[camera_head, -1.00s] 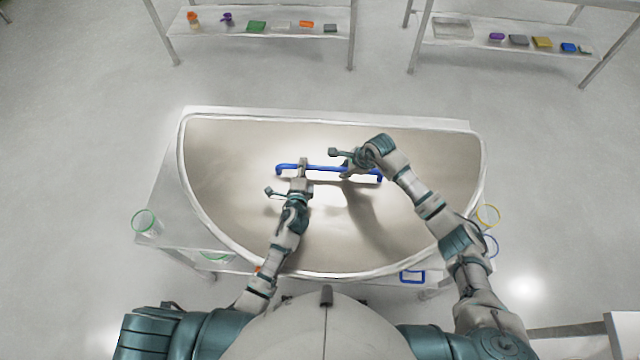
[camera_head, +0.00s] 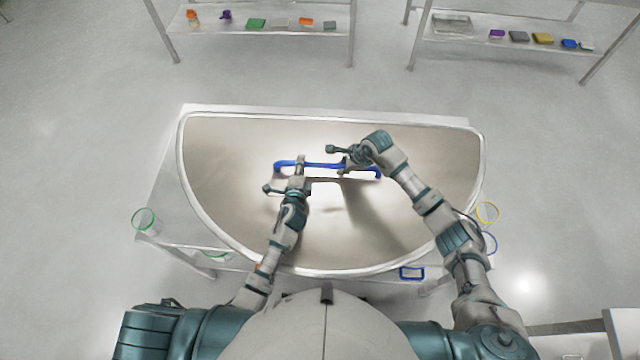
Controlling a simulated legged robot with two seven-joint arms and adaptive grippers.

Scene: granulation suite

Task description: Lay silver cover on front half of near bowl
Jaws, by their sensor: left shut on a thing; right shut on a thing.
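The silver cover (camera_head: 230,165) is a large half-disc with a pale rim, its straight edge at the far side and its curve toward me. A long blue handle (camera_head: 322,165) stands out from its middle. My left gripper (camera_head: 299,165) is shut on the handle's left part. My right gripper (camera_head: 348,166) is shut on its right part. The near bowl does not show; the cover and my arms hide what lies beneath. I cannot tell whether the cover touches anything below it.
A pale table (camera_head: 165,200) shows around the cover's edges. A blue rectangular frame (camera_head: 412,273) is at the front. Shelves (camera_head: 285,12) with small items stand beyond open floor.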

